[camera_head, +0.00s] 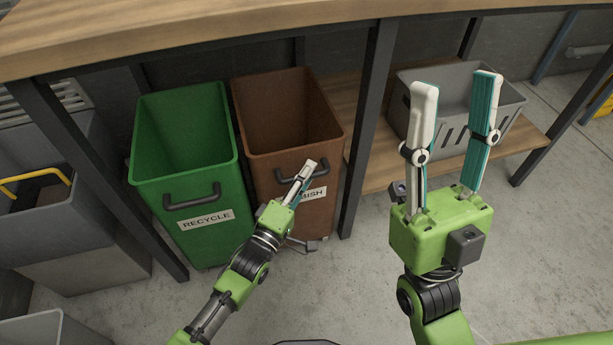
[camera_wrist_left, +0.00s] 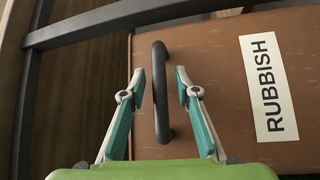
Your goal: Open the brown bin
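The brown bin (camera_head: 262,180) stands under the wooden tabletop, open at the top, with a dark handle (camera_head: 300,171) and a white label on its front. In the left wrist view its brown front (camera_wrist_left: 215,75), the "RUBBISH" label (camera_wrist_left: 267,88) and the black handle (camera_wrist_left: 159,60) show close up. My left gripper (camera_head: 311,166) is at the handle, partly covering the label in the head view. Its two fingers (camera_wrist_left: 160,86) are apart, one on each side of the handle bar, with gaps visible. My right gripper (camera_head: 457,85) is open and empty, pointing up, to the right of the bin.
A green recycle bin (camera_head: 180,190) stands just left of the brown one. A table leg (camera_head: 367,125) rises close on its right. A grey crate (camera_head: 450,85) sits on a low wooden shelf (camera_head: 375,175) at the right. The floor in front is mostly clear.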

